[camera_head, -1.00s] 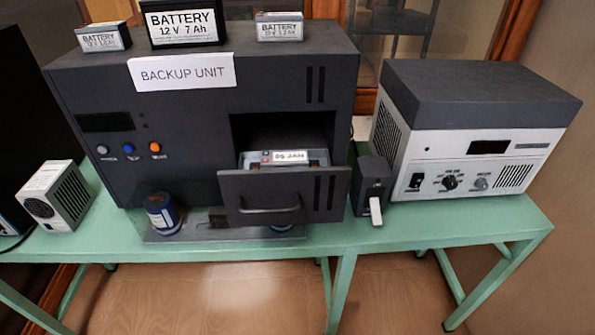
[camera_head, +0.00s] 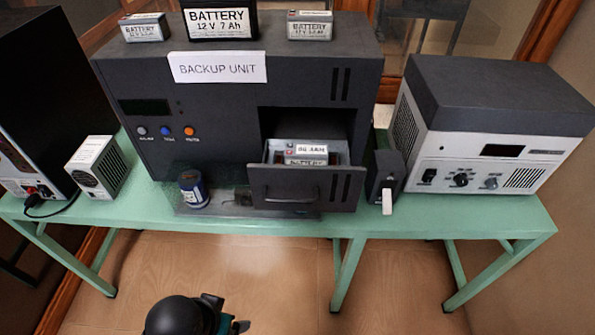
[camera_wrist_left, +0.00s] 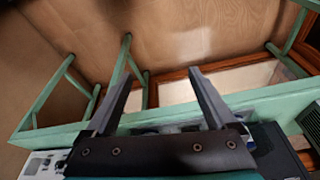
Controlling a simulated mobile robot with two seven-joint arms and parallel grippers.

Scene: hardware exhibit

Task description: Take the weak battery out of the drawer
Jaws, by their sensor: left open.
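The drawer (camera_head: 338,190) of the dark grey backup unit (camera_head: 219,100) is pulled open at the unit's lower right. A battery (camera_head: 306,161) with a white label lies in it; its label is too small to read surely, and its lower part is hidden by the drawer front. My left gripper (camera_wrist_left: 160,72) is open and empty in the left wrist view, its two dark fingers spread towards the green bench. Part of my left arm shows low in the head view, in front of the bench and well below the drawer. My right gripper is not in view.
A large battery (camera_head: 219,23) stands on the unit between two smaller ones (camera_head: 145,28) (camera_head: 309,25). A blue can (camera_head: 193,190) stands left of the drawer, a small dark device (camera_head: 384,176) right of it. A grey-white instrument (camera_head: 487,130) fills the bench's right. The floor in front is clear.

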